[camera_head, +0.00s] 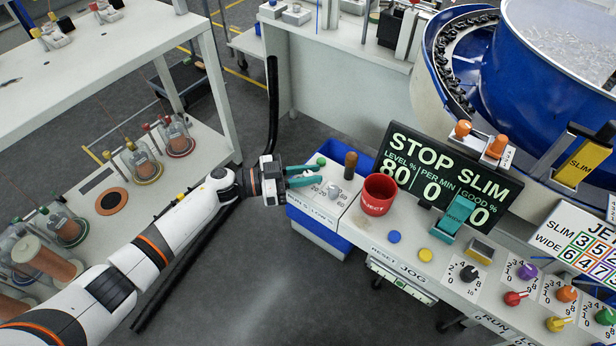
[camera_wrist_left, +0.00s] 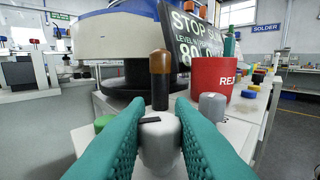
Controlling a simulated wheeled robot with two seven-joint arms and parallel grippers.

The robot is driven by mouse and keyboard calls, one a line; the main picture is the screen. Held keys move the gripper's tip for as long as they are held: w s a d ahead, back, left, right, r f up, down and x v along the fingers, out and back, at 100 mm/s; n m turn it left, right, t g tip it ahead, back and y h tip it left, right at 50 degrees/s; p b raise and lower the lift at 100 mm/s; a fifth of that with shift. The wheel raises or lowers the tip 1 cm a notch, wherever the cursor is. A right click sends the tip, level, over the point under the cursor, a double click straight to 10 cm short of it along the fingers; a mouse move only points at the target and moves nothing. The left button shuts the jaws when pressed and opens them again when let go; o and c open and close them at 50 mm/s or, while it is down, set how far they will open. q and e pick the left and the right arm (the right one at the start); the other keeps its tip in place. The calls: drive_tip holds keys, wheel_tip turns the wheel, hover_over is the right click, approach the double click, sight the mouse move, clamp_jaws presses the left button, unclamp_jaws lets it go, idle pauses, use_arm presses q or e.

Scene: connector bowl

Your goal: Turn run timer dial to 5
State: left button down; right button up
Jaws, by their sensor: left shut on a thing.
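My left gripper (camera_head: 317,176) has teal fingers and is at the left end of the white control bench. In the left wrist view the fingers (camera_wrist_left: 160,135) are shut on a silver-grey knob (camera_wrist_left: 160,150) with a dark mark on top. In the head view the fingers mostly hide that knob. Several numbered dials stand at the right of the bench, among them a black dial (camera_head: 470,272), a purple dial (camera_head: 527,271) and an orange dial (camera_head: 567,293). I cannot read which dial is the run timer. My right gripper is not in view.
A second grey knob (camera_head: 335,188), a green knob (camera_head: 321,161) and a brown-topped post (camera_head: 350,160) stand close to the fingers. A red mug (camera_head: 379,194) is just right. The screen (camera_head: 445,180) reads STOP SLIM. A blue bowl (camera_head: 545,90) stands behind.

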use_arm(q)
drive_tip(key=shift+f+m+g+b, duration=0.1)
drive_tip(key=shift+m+g+b, duration=0.95)
drive_tip(key=shift+g, duration=0.55)
drive_tip(key=c, duration=1.3)
unclamp_jaws()
drive_tip(key=a+b, duration=0.2)
drive_tip(key=a, duration=1)
drive_tip(key=shift+w+b, duration=0.15)
drive_tip(key=shift+b, duration=0.25)
